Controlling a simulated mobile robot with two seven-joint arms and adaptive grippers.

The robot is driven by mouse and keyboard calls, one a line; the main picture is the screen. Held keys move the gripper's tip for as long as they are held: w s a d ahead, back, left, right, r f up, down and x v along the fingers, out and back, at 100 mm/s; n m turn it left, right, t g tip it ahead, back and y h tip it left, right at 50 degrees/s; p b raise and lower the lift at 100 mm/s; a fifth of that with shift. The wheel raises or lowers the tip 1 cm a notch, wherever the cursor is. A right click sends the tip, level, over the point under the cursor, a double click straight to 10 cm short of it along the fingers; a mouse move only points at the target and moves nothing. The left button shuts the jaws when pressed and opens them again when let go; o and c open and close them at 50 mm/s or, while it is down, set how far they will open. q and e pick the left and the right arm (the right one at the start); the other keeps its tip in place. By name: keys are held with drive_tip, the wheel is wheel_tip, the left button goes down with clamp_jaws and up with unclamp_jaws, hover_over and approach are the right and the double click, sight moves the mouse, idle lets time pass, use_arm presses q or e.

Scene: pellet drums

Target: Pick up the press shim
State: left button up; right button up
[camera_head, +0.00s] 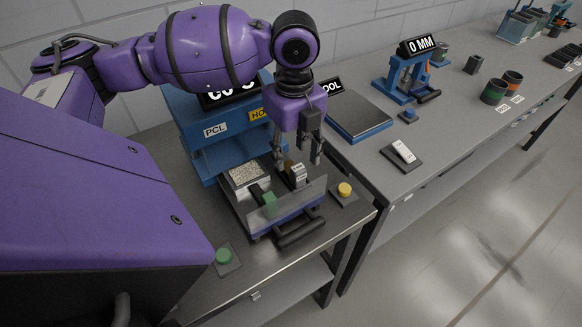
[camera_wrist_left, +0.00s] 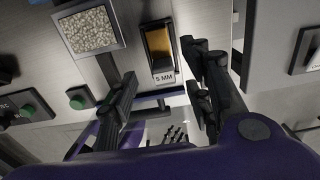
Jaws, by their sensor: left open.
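The press shim, a small block labelled 5 MM with an amber top, shows in the left wrist view (camera_wrist_left: 160,46) and, with its pale label, in the head view (camera_head: 299,177). It stands upright at the press's front tray (camera_head: 318,187), right of a pan of grey pellets (camera_head: 246,175). My left gripper (camera_head: 298,156) points down just above the shim. Its fingers are open, one on each side of the shim in the left wrist view (camera_wrist_left: 163,80), with visible gaps. My right gripper is not in view.
The blue press marked PCL (camera_head: 200,135) stands behind the tray. A yellow button (camera_head: 344,190) is to the right, a green button (camera_head: 223,255) front left. A blue-edged plate (camera_head: 358,116) lies farther right.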

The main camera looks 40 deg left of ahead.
sight(295, 164)
use_arm(q)
wheel_tip(295, 164, down, 6)
drive_tip(key=shift+w+r, duration=0.1)
drive_tip(key=shift+r, duration=0.1)
clamp_jaws()
